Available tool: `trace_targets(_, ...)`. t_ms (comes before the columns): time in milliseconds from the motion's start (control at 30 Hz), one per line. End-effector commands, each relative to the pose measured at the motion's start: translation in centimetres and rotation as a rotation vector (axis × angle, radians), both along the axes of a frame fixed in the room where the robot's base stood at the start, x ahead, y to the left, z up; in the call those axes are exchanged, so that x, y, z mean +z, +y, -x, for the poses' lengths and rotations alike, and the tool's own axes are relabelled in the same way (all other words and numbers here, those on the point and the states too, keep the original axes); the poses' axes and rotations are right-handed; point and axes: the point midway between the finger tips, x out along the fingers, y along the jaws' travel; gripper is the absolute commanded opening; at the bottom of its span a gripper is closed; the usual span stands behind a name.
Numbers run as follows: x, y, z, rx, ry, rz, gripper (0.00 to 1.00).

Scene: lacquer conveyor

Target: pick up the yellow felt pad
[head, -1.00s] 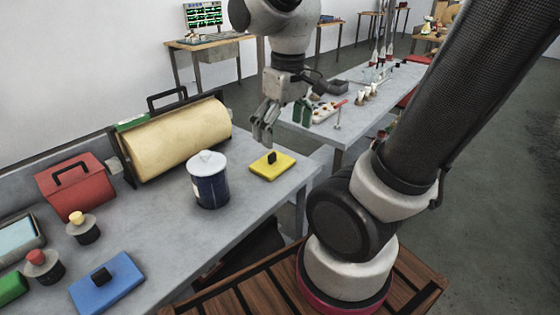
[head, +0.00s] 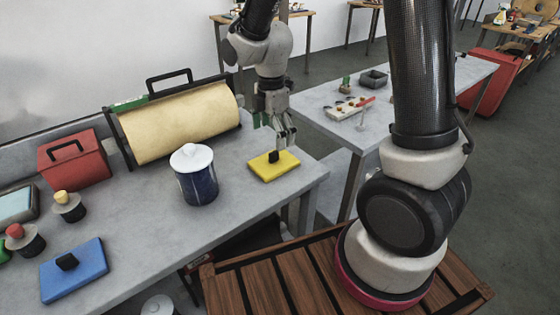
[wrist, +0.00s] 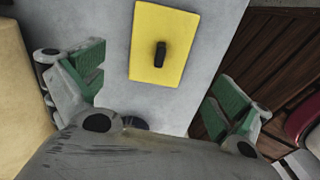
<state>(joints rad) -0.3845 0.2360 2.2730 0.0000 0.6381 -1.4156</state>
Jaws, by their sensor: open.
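The yellow felt pad (head: 267,168) is a flat yellow block with a small black knob on top. It lies on the grey table near its right end. In the wrist view the pad (wrist: 150,62) shows whole, ahead of and between the fingers. My gripper (head: 284,136) points down just above and behind the pad's right part in the head view, apart from it. In the wrist view its green-padded fingers (wrist: 157,97) are spread wide with nothing between them.
A dark blue canister with a white lid (head: 196,176) stands left of the pad. Behind it is a large tan roll (head: 180,122) in a frame. A blue pad (head: 75,270) and a red box (head: 75,160) are farther left. The table around the yellow pad is clear.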

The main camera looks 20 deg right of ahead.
Motion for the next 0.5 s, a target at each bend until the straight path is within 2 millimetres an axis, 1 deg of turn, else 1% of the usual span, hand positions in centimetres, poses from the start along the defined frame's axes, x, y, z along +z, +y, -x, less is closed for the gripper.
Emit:
trace_targets(67, 0.0, 0.0, -0.1, 0.05, -0.006, -0.003, 1.0)
trace_targets(167, -0.6, 0.0, -0.1, 0.084, -0.004, -0.001, 1.0)
trace_targets(367, -3.0, -0.1, -0.1, 0.087, -0.003, -0.001, 1.0)
trace_targets(500, -5.2, -0.3, 0.0, 0.086, -0.001, -0.001, 1.0)
